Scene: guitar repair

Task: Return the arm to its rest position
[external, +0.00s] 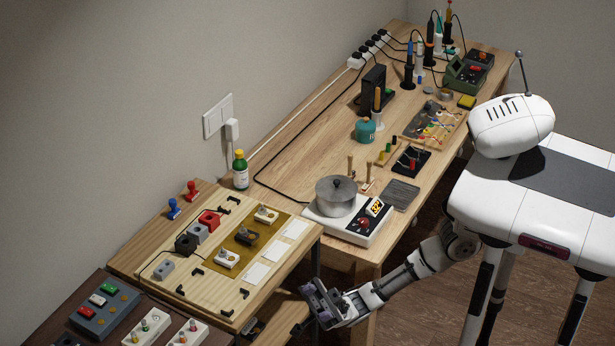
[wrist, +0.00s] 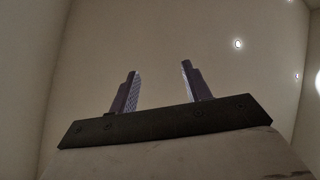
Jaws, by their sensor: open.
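My arm (external: 405,276) reaches out from my white body toward the lower middle of the external view, low in front of the workbench's near edge. My gripper (external: 318,302) is at its end, beside the front corner of the wooden board. In the wrist view my gripper (wrist: 159,85) shows two purple-grey fingers standing apart with nothing between them. The wrist view looks up at plain wall and ceiling. The gripper is open and empty; whether it touches the bench edge cannot be told.
The long workbench (external: 300,135) holds a hot plate (external: 347,222) with a pot (external: 336,195). A wooden board (external: 195,283) with pedals stands left of my gripper. A lower shelf (external: 283,318) is close by the gripper. Floor (external: 425,325) is clear under the arm.

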